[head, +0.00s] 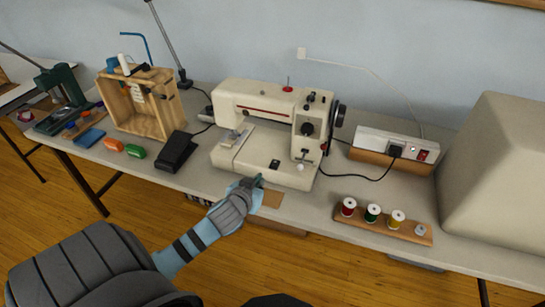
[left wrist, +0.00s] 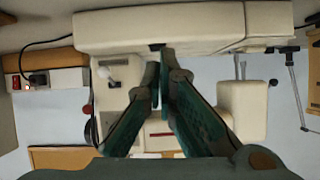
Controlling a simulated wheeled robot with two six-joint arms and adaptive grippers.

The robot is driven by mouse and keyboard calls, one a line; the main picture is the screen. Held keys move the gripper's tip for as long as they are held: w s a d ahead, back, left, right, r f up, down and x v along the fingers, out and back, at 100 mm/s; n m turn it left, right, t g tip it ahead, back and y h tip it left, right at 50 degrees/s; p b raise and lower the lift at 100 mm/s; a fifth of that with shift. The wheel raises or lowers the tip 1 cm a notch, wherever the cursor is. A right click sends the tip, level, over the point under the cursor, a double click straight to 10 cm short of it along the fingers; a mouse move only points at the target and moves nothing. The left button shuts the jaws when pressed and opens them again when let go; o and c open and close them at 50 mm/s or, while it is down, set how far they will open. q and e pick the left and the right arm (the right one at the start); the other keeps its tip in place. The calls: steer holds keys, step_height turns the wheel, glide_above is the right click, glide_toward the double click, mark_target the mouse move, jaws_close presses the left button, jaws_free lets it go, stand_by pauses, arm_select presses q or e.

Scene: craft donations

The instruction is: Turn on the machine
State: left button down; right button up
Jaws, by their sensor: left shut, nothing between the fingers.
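The cream sewing machine (head: 262,112) stands upright on the table. A small black part (head: 274,164) sits on its base near the front edge, and dark round knobs (head: 307,129) are on its right end. My left gripper (head: 258,182) is shut and empty, just in front of the machine base's front edge, below and left of the black part. In the left wrist view the shut fingers (left wrist: 160,72) point at the machine base (left wrist: 190,28). Contact with the machine cannot be told. My right gripper is not in view.
A white power strip (head: 375,143) with a black plug and red switch (head: 422,156) lies right of the machine. A rack of thread spools (head: 385,226) is in front of it. A black pedal (head: 177,151) and wooden box (head: 152,123) stand left. A big beige block (head: 495,170) fills the right.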

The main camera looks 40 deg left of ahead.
arm_select(q)
step_height(320, 180, up, 6)
steer(key=w+t, duration=0.1)
steer(key=w, duration=0.1)
steer(key=shift+r+t, duration=0.2)
steer(key=shift+t, duration=0.1)
steer(key=shift+w, duration=0.1)
steer(key=b, duration=0.2)
glide_above(275, 163)
steer(key=s+d, duration=0.1)
steer(key=s, duration=0.1)
step_height(275, 163, down, 4)
steer(key=f, duration=0.1)
steer(key=f+b, duration=0.1)
steer(key=f, duration=0.1)
steer(key=shift+s, duration=0.2)
steer(key=shift+s+d+f, duration=0.1)
steer(key=shift+s+f, duration=0.05)
steer(key=shift+f, duration=0.2)
steer(key=shift+f, duration=0.1)
